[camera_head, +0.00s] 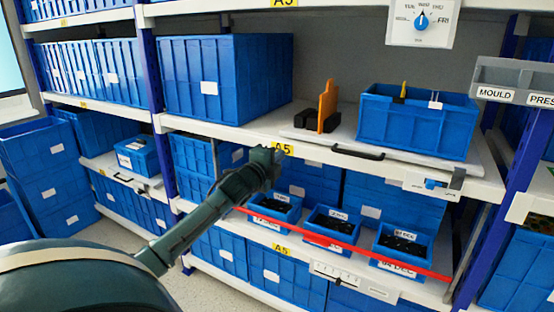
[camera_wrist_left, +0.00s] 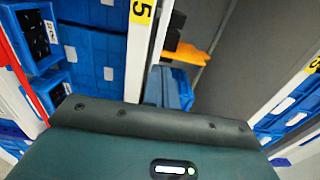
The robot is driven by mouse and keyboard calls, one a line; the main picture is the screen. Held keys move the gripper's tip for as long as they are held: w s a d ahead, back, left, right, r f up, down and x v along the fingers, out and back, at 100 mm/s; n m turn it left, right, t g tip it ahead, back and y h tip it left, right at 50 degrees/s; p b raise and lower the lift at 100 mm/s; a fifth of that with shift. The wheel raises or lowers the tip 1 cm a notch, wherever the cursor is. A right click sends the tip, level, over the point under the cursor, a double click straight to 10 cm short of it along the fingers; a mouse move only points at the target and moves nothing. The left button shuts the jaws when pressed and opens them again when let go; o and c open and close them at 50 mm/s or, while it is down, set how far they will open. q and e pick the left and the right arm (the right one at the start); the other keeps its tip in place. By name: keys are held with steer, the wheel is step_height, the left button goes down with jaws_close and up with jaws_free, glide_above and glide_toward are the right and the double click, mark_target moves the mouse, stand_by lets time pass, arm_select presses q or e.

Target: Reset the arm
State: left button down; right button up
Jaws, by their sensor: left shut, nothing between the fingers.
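My left arm reaches in from the left in the camera_head view. Its left gripper (camera_head: 274,153) is in front of the shelf edge by a yellow A5 label, and it holds nothing. In the left wrist view the closed fingers (camera_wrist_left: 168,88) show beyond the dark wrist housing. The rotary switch (camera_head: 421,21) is a blue knob on a white plate with day labels, at the top right of the camera_head view, well apart from the gripper. Its white pointer points about straight up. My right gripper is not in view.
Blue bins fill the shelves. An open blue bin (camera_head: 414,123) and an orange upright piece (camera_head: 327,106) stand on the middle shelf. Small bins of dark parts (camera_head: 402,245) stand lower, behind a red bar (camera_head: 345,245). A grey tray (camera_head: 515,80) is at right. Floor shows at lower left.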

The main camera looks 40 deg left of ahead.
arm_select(q)
steer(key=shift+s+d, duration=0.1)
steer(key=shift+s, duration=0.2)
steer(key=s+d+f+n+g+h+p, duration=0.2)
steer(key=s+d+f, duration=0.3)
steer(key=d+f, duration=0.4)
steer(key=s+d+f+n+g+h+p, duration=0.2)
steer(key=s+d+f, duration=0.3)
steer(key=d+f, duration=0.4)
steer(key=s+d+f+n+g+h+p, duration=0.1)
steer(key=s+d+n, duration=0.3)
steer(key=s+d, duration=0.5)
steer(key=s+d+f+n+g+h+p, duration=0.2)
steer(key=s+d+f+n, duration=0.2)
steer(key=s+d, duration=0.5)
steer(key=shift+s+d, duration=0.35)
steer(key=shift+d, duration=0.1)
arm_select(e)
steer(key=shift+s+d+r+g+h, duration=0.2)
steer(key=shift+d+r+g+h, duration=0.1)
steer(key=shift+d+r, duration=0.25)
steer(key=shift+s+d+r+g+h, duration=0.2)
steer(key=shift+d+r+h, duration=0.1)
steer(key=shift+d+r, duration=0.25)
arm_select(q)
steer(key=shift+f, duration=0.1)
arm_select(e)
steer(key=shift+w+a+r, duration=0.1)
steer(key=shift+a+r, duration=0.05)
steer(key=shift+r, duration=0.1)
